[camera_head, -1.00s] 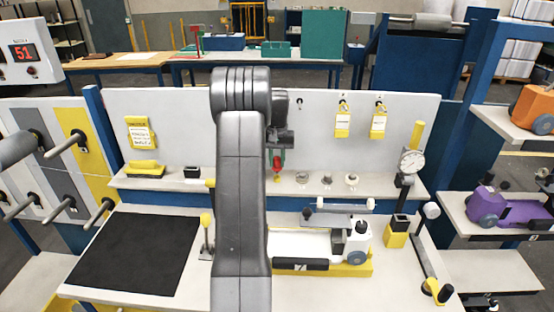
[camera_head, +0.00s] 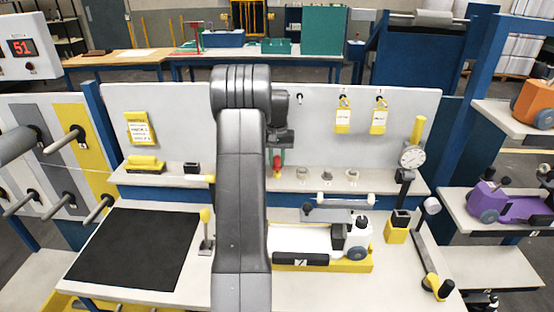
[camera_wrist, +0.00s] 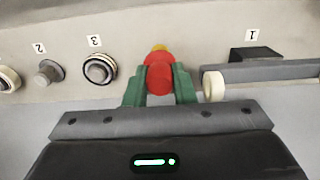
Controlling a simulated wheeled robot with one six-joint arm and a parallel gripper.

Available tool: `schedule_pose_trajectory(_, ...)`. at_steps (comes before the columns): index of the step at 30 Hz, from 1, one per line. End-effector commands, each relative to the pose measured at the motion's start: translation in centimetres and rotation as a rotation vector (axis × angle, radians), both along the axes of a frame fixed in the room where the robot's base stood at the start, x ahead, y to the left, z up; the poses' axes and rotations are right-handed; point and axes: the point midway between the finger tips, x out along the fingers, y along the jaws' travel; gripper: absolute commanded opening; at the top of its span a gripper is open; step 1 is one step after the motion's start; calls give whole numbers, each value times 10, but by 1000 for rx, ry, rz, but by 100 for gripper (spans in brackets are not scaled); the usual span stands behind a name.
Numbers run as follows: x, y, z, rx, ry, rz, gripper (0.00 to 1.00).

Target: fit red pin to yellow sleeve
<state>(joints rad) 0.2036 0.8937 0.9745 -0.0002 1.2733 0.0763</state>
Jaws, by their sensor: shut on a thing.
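My gripper (camera_wrist: 159,88) has green fingers and is shut on a red pin (camera_wrist: 159,76) with a rounded body. In the head view the red pin (camera_head: 277,163) shows just right of my arm, in front of the white back panel and near the back shelf. A small yellow part (camera_wrist: 160,47) shows at the pin's far end. I cannot tell whether this is the yellow sleeve or part of the pin, nor whether the two are fitted. The pin's lower side is hidden by the fingers.
Small round fittings (camera_wrist: 100,69) sit on the shelf, left of my gripper in the wrist view. A white-and-yellow shuttle (camera_head: 303,240) and a black mat (camera_head: 135,248) lie on the table. A dial gauge (camera_head: 411,157) stands right.

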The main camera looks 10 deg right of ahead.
Motion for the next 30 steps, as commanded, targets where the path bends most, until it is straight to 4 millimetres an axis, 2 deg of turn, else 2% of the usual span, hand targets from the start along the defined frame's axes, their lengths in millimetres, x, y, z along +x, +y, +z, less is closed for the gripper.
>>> schedule_pose_trajectory(17, 0, 0, -16, 0, 0, 0, 0)
schedule_pose_trajectory(18, 0, 0, -15, 0, 0, 0, 31)
schedule_pose_trajectory(21, 0, 0, -15, 0, 0, 0, 49)
schedule_pose_trajectory(30, 0, 0, -14, 0, 0, 0, 49)
